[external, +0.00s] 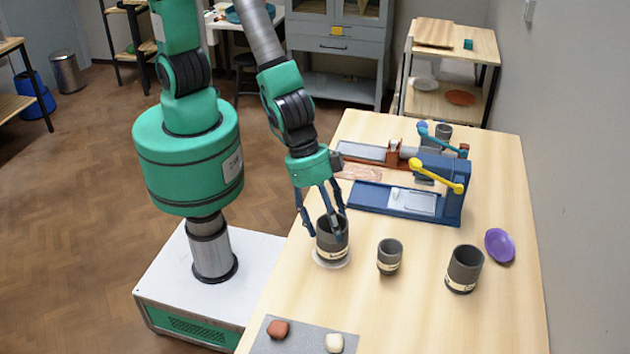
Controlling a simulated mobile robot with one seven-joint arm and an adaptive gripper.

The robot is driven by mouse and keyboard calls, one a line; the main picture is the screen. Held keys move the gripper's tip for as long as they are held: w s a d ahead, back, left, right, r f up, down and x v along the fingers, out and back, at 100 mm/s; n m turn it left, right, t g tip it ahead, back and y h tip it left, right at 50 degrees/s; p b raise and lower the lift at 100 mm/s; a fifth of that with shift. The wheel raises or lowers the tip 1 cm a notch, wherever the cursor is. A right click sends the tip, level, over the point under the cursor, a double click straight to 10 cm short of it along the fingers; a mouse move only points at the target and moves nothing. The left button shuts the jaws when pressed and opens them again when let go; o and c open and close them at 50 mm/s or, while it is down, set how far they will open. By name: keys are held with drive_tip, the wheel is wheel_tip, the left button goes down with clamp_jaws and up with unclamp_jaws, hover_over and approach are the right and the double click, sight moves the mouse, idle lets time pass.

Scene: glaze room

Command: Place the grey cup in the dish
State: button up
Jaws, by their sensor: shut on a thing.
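My gripper (326,229) is shut on a dark grey cup (332,251) with a pale band near its base. Its fingers reach down around the upper part of the cup and partly cover it. The cup is upright. A white round dish (320,263) shows beneath the cup, with its rim visible around the cup's base. I cannot tell whether the cup rests on the dish or is slightly above it. A purple dish (499,245) lies at the right side of the table.
A smaller grey cup (390,257) and a larger grey cup (464,270) stand to the right. Blue (410,198) and rust-coloured (385,152) devices stand behind. A grey mat (305,343) at the front holds a reddish lump (278,329) and a white lump (334,343).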

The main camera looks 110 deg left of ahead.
drive_tip(key=shift+f, duration=0.35)
drive_tip(key=o, duration=1.9)
drive_tip(key=shift+o, duration=0.2)
drive_tip(key=p+v, duration=0.1)
drive_tip(key=v, duration=1.1)
drive_tip(key=shift+p, duration=0.35)
drive_tip(key=shift+a+r, duration=0.1)
